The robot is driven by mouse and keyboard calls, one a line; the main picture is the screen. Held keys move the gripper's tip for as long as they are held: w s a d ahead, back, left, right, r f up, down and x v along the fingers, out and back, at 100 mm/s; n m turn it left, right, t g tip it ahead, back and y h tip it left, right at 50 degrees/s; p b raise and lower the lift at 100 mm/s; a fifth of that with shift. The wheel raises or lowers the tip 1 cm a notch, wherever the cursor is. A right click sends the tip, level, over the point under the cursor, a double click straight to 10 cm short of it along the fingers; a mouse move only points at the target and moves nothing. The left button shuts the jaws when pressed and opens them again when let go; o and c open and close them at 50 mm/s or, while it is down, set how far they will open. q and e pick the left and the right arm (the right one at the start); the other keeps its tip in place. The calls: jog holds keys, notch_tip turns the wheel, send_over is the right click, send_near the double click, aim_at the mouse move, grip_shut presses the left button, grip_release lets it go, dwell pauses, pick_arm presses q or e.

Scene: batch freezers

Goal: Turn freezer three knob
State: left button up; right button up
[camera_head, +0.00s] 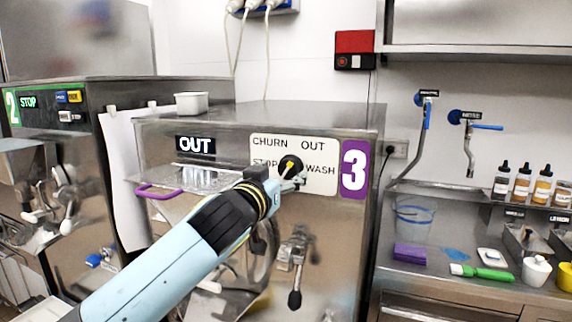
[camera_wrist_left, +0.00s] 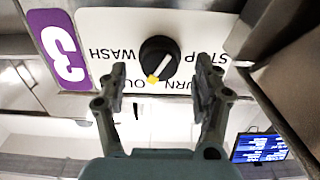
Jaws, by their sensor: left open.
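The freezer three knob (camera_head: 290,163) is a round black dial with a yellow-white pointer. It sits on a white label plate (camera_head: 265,149) reading CHURN, OUT, STOP and WASH, beside a purple 3 sign (camera_head: 355,169). In the upside-down left wrist view the knob (camera_wrist_left: 158,60) shows clearly, its pointer aimed down and slightly left, between OUT and CHURN. My left gripper (camera_head: 292,181) is in front of the plate; its open fingers show in the wrist view (camera_wrist_left: 158,82), one on each side of the knob with gaps. My right gripper is not in view.
A clear lid with a purple handle (camera_head: 160,192) is left of my arm. A black-handled lever (camera_head: 295,270) hangs below the knob. Freezer two (camera_head: 40,102) stands at the left. A counter (camera_head: 440,255) with bottles and a sponge is at the right.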

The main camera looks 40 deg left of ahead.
aim_at(289, 168)
pick_arm(q)
jog(key=shift+p+x, duration=0.3)
jog(key=shift+x, duration=1.1)
